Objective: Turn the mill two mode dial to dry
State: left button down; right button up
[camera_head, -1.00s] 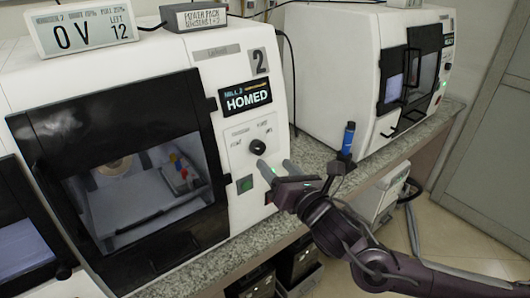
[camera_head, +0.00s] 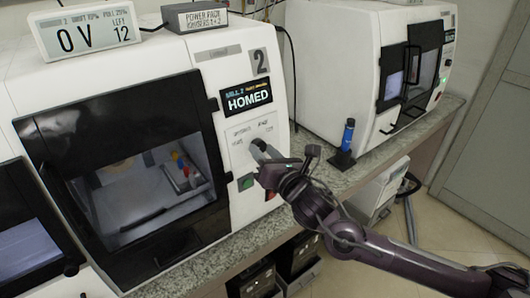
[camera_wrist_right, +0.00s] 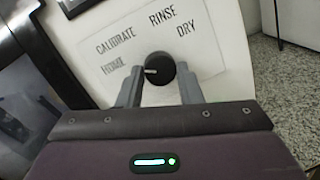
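Mill two (camera_head: 232,60) is a white cabinet marked "2", with a small screen (camera_head: 249,98) reading HOMED. Its black round mode dial (camera_wrist_right: 158,69) shows in the wrist view, with labels CALIBRATE, RINSE, HOME and DRY around it. The dial's white mark points left, toward HOME; DRY is at its upper right. My right gripper (camera_wrist_right: 159,88) is open, with one grey finger on each side of the dial and a small gap to each. My left gripper is not in view.
A green square button (camera_head: 245,182) sits below the dial. The mill's dark door (camera_head: 120,165) is to the left. A blue bottle-like object (camera_head: 348,135) stands on the speckled counter (camera_head: 370,165) to the right, before a second white machine (camera_head: 335,60).

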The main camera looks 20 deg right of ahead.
jog(key=shift+c, duration=1)
